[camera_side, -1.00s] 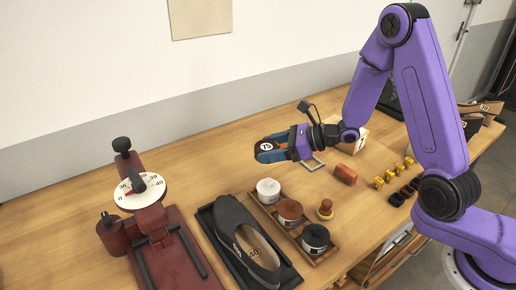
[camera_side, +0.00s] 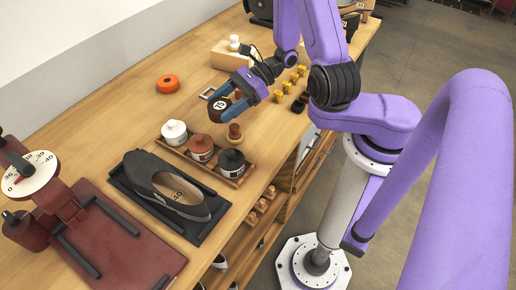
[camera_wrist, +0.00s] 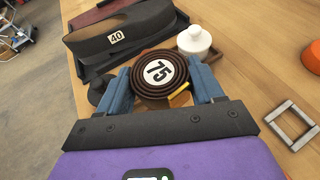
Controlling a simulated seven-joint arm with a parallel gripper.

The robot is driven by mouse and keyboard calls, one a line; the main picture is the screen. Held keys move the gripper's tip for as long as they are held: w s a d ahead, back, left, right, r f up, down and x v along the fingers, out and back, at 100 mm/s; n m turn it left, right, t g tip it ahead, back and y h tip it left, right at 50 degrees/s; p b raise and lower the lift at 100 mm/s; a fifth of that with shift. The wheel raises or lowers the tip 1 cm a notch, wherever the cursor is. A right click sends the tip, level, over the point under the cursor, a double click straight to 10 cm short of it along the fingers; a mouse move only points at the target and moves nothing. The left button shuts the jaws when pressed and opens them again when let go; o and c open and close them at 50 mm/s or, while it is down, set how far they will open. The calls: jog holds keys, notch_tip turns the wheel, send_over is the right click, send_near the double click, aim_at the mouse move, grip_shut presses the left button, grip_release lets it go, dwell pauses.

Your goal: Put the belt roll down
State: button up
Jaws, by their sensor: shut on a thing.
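The belt roll (camera_wrist: 158,71) is a dark brown coil with a round white label reading 75. In the wrist view it sits between the two blue fingers of my gripper (camera_wrist: 160,84), which is shut on it. The gap between the roll and the tabletop is hard to judge. A small yellow piece shows at the roll's lower edge in the wrist view.
The tray (camera_side: 241,182) holds white, brown and black jars. A dark shoe (camera_side: 168,188) marked 40 lies on a black mat. An orange roll (camera_side: 168,83) and a grey square frame (camera_wrist: 291,124) lie on the wooden table. Yellow and dark small pieces stand right of my gripper.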

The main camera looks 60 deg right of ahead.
aim_at(262, 148)
jog(key=s+d+n+g+y, duration=0.1)
jog(key=s+n+g, duration=0.2)
jog(key=s, duration=0.7)
jog(key=shift+s+d+f, duration=0.1)
jog(key=shift+d+f, duration=0.05)
jog(key=shift+f, duration=3.95)
jog(key=shift+f, duration=0.1)
jog(key=o, duration=0.8)
